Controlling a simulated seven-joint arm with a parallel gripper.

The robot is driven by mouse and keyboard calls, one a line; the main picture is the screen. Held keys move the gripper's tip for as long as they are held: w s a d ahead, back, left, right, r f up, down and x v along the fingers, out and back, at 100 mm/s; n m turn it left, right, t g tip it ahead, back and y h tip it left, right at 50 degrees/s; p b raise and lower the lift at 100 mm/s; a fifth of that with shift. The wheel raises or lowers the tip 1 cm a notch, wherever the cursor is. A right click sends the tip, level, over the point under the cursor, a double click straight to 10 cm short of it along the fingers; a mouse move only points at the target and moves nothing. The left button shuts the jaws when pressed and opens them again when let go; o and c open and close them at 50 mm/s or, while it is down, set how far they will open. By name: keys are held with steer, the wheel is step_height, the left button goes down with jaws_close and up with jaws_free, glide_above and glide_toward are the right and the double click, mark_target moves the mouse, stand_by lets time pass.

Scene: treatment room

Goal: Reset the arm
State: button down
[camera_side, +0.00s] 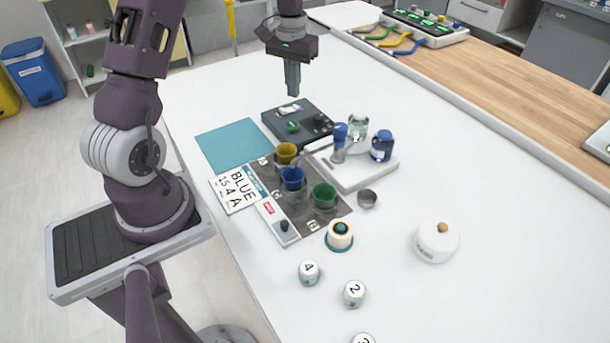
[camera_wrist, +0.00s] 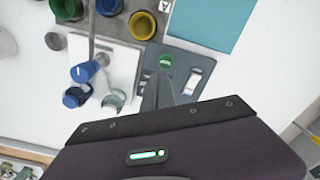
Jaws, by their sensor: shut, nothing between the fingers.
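My gripper (camera_side: 292,82) is shut and empty in the side view. It hangs pointing down above the far part of the white table, over the back of a dark device box (camera_side: 299,122). In the wrist view the shut fingers (camera_wrist: 158,92) point at the same dark box (camera_wrist: 179,70), which has a green knob and a light switch panel. The gripper appears apart from everything below it.
A mat with yellow (camera_side: 286,152), blue (camera_side: 292,178) and green (camera_side: 325,196) cups lies beside a white stand (camera_side: 362,178) with bottles. A teal sheet (camera_side: 233,146), a card (camera_side: 238,190), a white pot (camera_side: 436,242) and numbered jars (camera_side: 309,272) surround them. The table's right side is fairly clear.

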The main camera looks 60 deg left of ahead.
steer(key=s+d+r+m+t, duration=0.1)
steer(key=s+d+r, duration=0.3)
steer(key=d+r, duration=0.3)
steer(key=s+d+r+m+t, duration=0.2)
steer(key=s+d+r, duration=0.1)
steer(key=d+r, duration=0.4)
steer(key=s+d+m+t, duration=0.1)
steer(key=s+d, duration=0.3)
steer(key=s, duration=0.4)
steer(key=s+d+r+m+t, duration=0.1)
steer(key=s+d, duration=0.4)
steer(key=s, duration=0.3)
steer(key=shift+d+r+m, duration=0.15)
steer(key=shift+d+m, duration=0.05)
steer(key=shift+m, duration=0.2)
